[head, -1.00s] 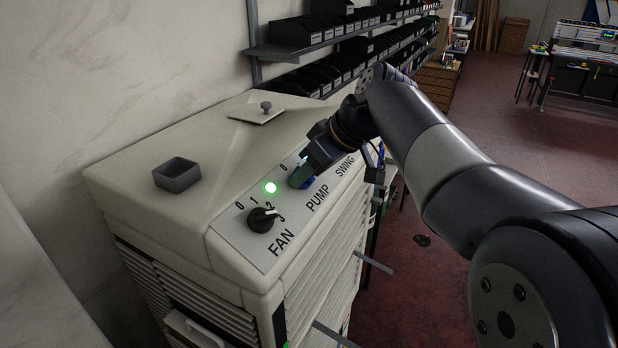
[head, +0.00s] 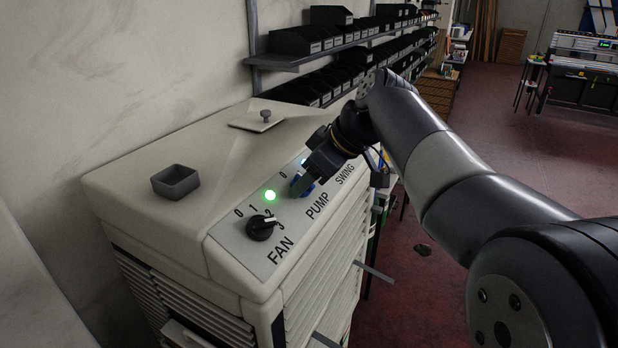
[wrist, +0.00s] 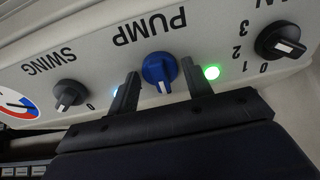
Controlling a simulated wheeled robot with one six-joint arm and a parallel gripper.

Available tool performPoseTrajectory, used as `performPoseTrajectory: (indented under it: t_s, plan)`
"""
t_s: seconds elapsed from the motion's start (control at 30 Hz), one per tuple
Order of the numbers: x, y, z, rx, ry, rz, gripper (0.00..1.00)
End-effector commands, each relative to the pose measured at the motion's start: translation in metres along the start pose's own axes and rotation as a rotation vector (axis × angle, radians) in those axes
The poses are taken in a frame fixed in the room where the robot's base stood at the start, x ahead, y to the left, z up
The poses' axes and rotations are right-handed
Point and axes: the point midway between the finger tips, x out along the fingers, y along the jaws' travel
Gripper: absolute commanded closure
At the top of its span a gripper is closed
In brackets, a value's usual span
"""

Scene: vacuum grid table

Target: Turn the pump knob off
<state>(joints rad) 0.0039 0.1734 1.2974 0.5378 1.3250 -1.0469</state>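The blue pump knob (wrist: 159,69) sits on the panel above the word PUMP, which reads upside down in the wrist view. Its white mark points toward the bottom of that picture. My gripper (wrist: 161,71) is open, with one dark finger on each side of the knob. Gaps show between the fingers and the knob. In the head view my gripper (head: 304,181) reaches down over the knob (head: 305,189) and hides much of it.
The black fan knob (head: 262,228) and a lit green lamp (head: 270,195) are beside the pump knob. The swing knob (wrist: 69,95) is on the other side, with a pale lit lamp (wrist: 115,92) near my finger. A small grey box (head: 175,181) stands on the cabinet top.

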Motion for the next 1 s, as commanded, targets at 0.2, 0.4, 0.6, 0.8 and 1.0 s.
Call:
performPoseTrajectory:
  t_s: [0.2, 0.4, 0.6, 0.8, 1.0]
  plan:
    - [0.0, 0.0, 0.0, 0.001, 0.0, 0.0, 0.42]
    - [-0.003, 0.0, 0.0, 0.001, 0.0, 0.0, 0.42]
    - [-0.032, 0.001, 0.0, 0.002, 0.002, 0.004, 0.42]
    - [-0.073, 0.001, 0.0, 0.002, 0.002, 0.004, 0.42]
    - [-0.101, 0.001, 0.0, 0.002, 0.0, 0.002, 0.42]
